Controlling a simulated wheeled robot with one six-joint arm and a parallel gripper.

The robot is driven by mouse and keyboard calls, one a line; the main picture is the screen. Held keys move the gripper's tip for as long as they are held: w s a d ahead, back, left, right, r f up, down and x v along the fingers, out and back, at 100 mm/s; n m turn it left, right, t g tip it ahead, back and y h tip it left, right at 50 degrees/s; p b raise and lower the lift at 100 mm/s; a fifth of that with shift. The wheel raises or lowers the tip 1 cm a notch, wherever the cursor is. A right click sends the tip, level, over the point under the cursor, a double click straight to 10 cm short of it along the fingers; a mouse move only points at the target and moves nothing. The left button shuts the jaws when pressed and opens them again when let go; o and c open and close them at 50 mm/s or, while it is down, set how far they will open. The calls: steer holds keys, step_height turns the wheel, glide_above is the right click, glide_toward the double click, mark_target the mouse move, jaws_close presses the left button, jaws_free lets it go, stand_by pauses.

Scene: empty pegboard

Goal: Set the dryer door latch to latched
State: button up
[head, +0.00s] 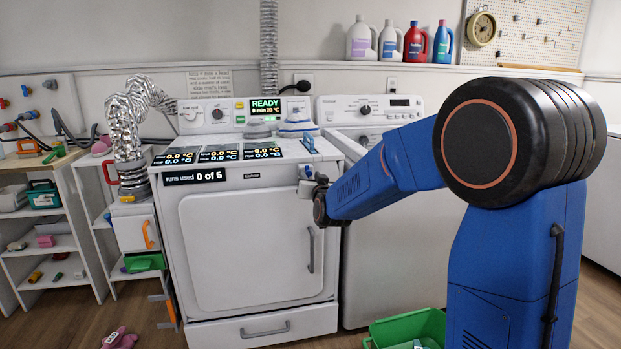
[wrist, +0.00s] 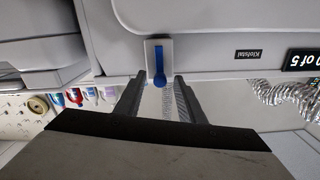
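The white dryer (head: 170,235) stands in the middle of the head view, its front door (head: 250,225) closed as far as I can see. The door latch (wrist: 158,63) is a small pale plate with a blue lever, upside down in the wrist view. The lever lies along the picture's vertical; I cannot tell which setting this is. The latch also shows small at the dryer's upper right front corner in the head view (head: 306,171). My gripper (wrist: 158,98) is open and empty, its fingers on either side of the lever's line, seemingly just short of the latch.
A white washer (head: 385,230) stands right of the dryer, behind my blue arm. Display panels (head: 215,154) lie on the dryer top. A green bin (head: 410,328) is on the floor in front. Shelves (head: 45,225) and a silver duct (head: 125,135) are at the left.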

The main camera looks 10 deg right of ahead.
jaws_close()
steer(key=shift+f, duration=2)
jaws_free()
steer(key=s, duration=1.7)
steer(key=shift+s, duration=0.2)
